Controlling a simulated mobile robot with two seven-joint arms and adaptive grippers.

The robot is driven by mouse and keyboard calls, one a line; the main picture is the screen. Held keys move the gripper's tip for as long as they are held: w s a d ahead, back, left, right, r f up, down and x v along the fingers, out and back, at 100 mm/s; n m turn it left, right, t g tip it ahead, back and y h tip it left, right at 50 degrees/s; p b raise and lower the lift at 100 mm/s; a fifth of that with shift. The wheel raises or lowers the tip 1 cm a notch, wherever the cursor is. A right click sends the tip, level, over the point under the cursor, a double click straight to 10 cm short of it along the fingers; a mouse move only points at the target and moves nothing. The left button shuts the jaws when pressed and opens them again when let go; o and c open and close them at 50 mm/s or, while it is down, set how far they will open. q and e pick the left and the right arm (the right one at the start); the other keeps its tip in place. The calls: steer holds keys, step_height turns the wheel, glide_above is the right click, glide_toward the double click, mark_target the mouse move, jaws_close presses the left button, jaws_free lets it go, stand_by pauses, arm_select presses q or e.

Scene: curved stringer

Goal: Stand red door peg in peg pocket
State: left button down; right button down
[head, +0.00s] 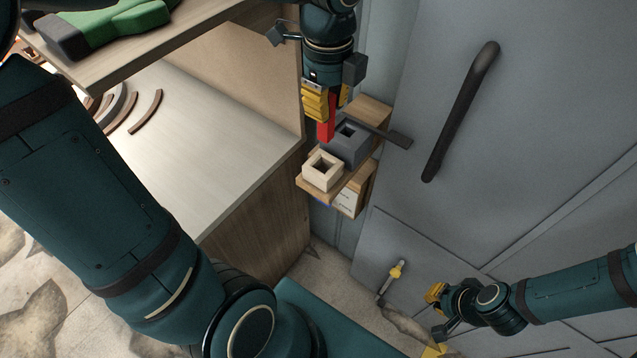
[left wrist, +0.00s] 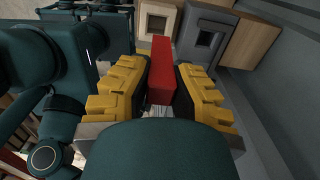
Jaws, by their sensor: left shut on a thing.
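The red door peg (head: 326,130) hangs roughly upright from my left gripper (head: 325,104), whose yellow fingers are shut on it. In the left wrist view the peg (left wrist: 161,72) lies between both finger pads of my left gripper (left wrist: 160,88). Two blocks with square openings sit on a small wooden shelf: a cream one (head: 312,180) and a dark grey one (head: 356,155). Both also show in the left wrist view, cream (left wrist: 143,22) and grey (left wrist: 199,61). I cannot tell which is the peg pocket. The peg is outside both openings. My right gripper (head: 434,322) is open and empty, low at the right.
The small wooden shelf (head: 311,194) is beside a grey door with a dark curved handle (head: 460,110). A dark flat lever (head: 385,134) sticks out beside the grey block. A pale worktop (head: 190,130) with several curved pieces lies left. A green and black object (head: 110,30) rests above.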

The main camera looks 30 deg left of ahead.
mark_target(324, 141)
arm_select(q)
steer(key=shift+s+f, duration=0.2)
steer(key=shift+s, duration=0.1)
step_height(324, 141, down, 10)
steer(key=b, duration=0.3)
steer(key=shift+r, duration=0.15)
steer(key=c, duration=1)
jaws_free()
step_height(324, 141, up, 12)
steer(key=p, duration=0.3)
